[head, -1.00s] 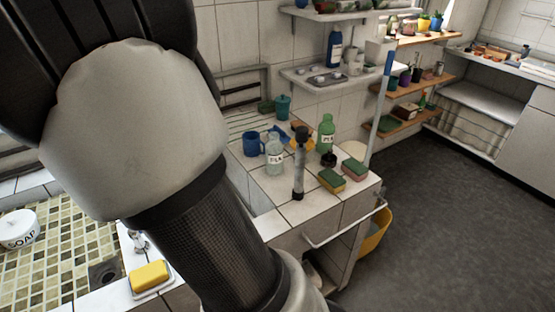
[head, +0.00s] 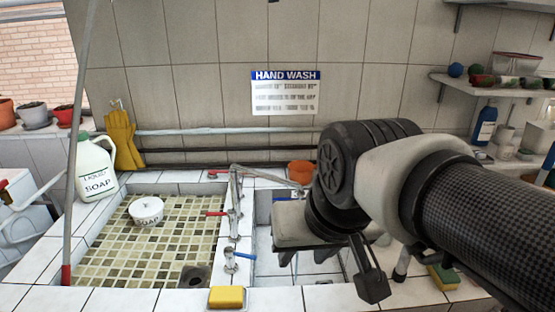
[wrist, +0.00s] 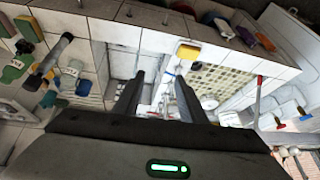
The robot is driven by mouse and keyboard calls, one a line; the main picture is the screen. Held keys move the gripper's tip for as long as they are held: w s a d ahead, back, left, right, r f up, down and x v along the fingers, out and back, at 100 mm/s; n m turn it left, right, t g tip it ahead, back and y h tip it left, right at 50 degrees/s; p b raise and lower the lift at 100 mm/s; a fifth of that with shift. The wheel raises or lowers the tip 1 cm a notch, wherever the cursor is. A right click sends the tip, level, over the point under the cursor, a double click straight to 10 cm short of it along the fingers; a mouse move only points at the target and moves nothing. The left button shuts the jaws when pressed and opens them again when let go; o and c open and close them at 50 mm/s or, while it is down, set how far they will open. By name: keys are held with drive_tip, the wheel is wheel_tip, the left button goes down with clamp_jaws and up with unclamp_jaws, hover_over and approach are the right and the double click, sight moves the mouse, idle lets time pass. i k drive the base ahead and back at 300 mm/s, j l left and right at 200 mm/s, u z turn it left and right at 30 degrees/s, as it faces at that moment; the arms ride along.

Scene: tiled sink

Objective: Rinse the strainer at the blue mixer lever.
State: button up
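A small metal tap with a blue lever (head: 244,255) stands at the front rim between the two basins. Behind it a tall metal mixer (head: 235,200) has red levers and a spout reaching right. Another blue piece (head: 283,197) shows beside my gripper, partly hidden. My gripper (head: 328,270) is over the right, white-tiled basin. In the wrist view its two fingers (wrist: 158,97) are apart with nothing between them. An orange round vessel (head: 300,170) sits at the back rim, partly behind my gripper; I cannot tell whether it is the strainer.
A yellow sponge (head: 227,297) lies on the front rim. A grey pole (head: 78,150) rises at left. Bottles and sponges crowd the right counter.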

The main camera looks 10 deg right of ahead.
sight(229, 252)
drive_tip(key=k+l, duration=0.1)
drive_tip(key=l, duration=0.3)
drive_tip(key=k+l, duration=0.1)
drive_tip(key=l, duration=0.3)
drive_tip(key=k+l, duration=0.1)
drive_tip(key=l, duration=0.3)
drive_tip(key=k+l, duration=0.1)
drive_tip(key=l, duration=0.25)
drive_tip(key=i+j, duration=0.15)
drive_tip(key=u, duration=0.05)
